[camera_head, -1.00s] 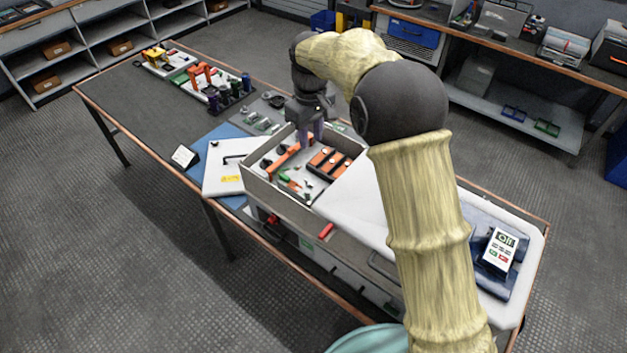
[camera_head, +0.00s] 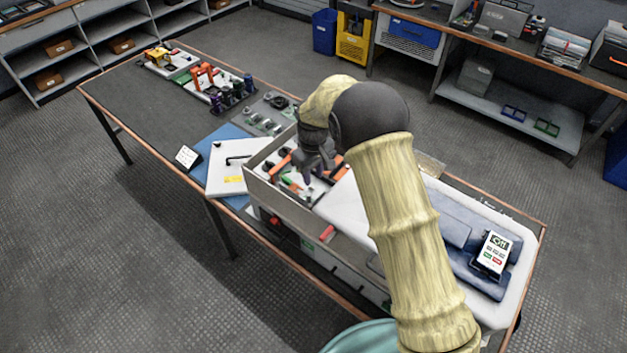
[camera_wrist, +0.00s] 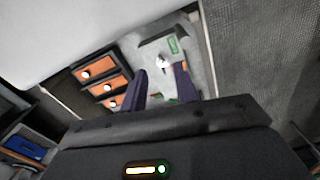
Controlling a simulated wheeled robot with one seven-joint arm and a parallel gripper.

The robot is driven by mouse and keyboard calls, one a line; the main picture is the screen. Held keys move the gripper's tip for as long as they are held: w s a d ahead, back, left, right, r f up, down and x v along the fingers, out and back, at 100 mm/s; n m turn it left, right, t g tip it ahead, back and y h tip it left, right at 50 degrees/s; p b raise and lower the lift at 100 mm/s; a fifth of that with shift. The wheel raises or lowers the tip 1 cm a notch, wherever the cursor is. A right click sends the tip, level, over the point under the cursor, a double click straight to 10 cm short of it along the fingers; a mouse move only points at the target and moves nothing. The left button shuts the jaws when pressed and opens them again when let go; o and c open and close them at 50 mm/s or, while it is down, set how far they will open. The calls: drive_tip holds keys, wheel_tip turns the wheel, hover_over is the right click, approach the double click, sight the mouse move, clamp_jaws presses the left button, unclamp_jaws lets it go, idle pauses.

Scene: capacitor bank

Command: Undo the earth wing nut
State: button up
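My gripper (camera_head: 306,178) points down into the open grey box on the bench. In the wrist view its two dark fingers (camera_wrist: 160,80) stand apart with a gap between them, and nothing is seen held. A small pale metal fitting (camera_wrist: 162,63) shows just beyond the fingertips, near the middle of the gap. It may be the earth wing nut, but it is too small and blurred to be sure. A green label (camera_wrist: 173,45) lies beside it on the grey panel. In the head view my gripper hides that part of the box.
Orange blocks with white knobs (camera_wrist: 118,83) stand left of my fingers in the box. The box wall (camera_head: 272,205) rises close around. A white lid (camera_head: 232,165) lies left of the box. A meter (camera_head: 494,252) rests at the right end of the bench.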

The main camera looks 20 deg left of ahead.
drive_tip(key=shift+f+p, duration=0.6)
drive_tip(key=shift+f, duration=1.75)
drive_tip(key=shift+c, duration=0.4)
clamp_jaws()
